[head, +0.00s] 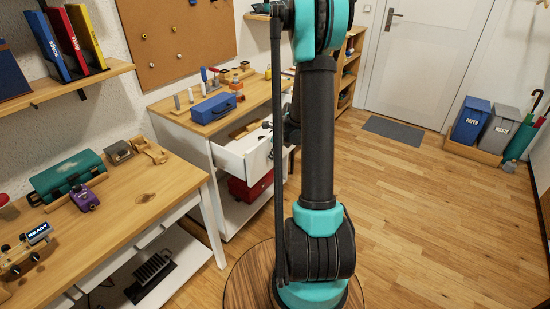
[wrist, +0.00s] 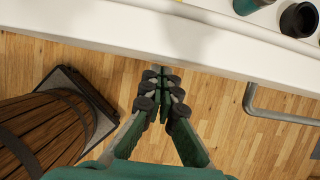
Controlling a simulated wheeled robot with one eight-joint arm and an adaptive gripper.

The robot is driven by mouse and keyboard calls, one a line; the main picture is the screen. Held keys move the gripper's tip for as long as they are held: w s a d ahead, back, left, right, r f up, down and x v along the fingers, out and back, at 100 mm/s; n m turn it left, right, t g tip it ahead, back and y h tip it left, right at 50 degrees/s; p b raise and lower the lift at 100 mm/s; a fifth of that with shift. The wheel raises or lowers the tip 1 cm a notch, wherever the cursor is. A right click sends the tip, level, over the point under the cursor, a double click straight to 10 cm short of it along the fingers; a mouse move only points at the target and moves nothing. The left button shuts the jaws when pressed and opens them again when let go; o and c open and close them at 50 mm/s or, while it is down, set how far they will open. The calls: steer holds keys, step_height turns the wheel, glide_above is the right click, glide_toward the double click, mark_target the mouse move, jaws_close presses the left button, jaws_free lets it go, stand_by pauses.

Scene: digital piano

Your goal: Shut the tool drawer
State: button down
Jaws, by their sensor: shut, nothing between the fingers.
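The tool drawer (head: 234,158) is white and stands pulled out from the wooden-topped workbench (head: 226,122) in the head view. My arm hides part of its front. In the wrist view the drawer's white front (wrist: 130,38) runs across the top, with a grey bar handle (wrist: 280,117) at the right. My gripper (wrist: 165,80) is shut and empty. Its fingertips are just outside the drawer front, left of the handle; I cannot tell whether they touch it. The gripper is mostly hidden behind my arm in the head view.
Inside the drawer, a dark round item (wrist: 299,19) shows near the front. A blue toolbox (head: 213,108) stands on the bench and a red box (head: 250,188) is below the drawer. A second table (head: 130,205) stands at left. The wooden floor (head: 420,210) at right is clear.

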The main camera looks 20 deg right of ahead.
steer(key=w+a, duration=0.3)
steer(key=w, duration=0.1)
steer(key=w+a, duration=0.7)
steer(key=w, duration=0.2)
steer(key=shift+a, duration=0.15)
stand_by(0.4)
